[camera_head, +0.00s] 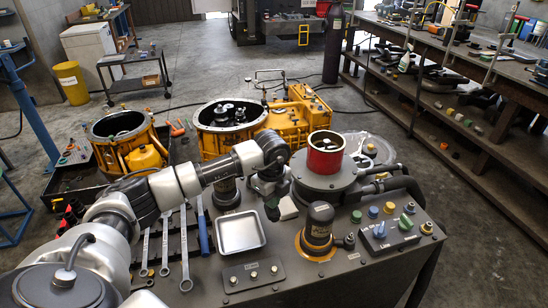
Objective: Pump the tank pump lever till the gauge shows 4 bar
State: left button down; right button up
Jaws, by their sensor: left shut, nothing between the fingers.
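A dark round tank (322,180) with a red cylinder (325,153) on top stands at the right of the dark bench. I cannot make out a pump lever or read a gauge with certainty; a small round pale fitting (370,149) sits behind the tank at its right. My left arm reaches in from the lower left across the bench. My left gripper (271,205) points down just left of the tank, shut and empty, with its fingertips small and dark. My right gripper is not in view.
A silver tray (241,232), wrenches (185,255) and a blue-handled tool (203,235) lie left of the tank. A black capped cylinder (318,230) and a control panel (388,235) with coloured knobs stand in front. Yellow housings (295,118) are beyond the bench.

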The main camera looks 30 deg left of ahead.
pick_arm(q)
jog(key=shift+a+f, duration=0.1)
jog(key=shift+f, duration=0.15)
notch_tip(320, 180, up, 8)
jog(key=p, duration=0.6)
dwell(0.6)
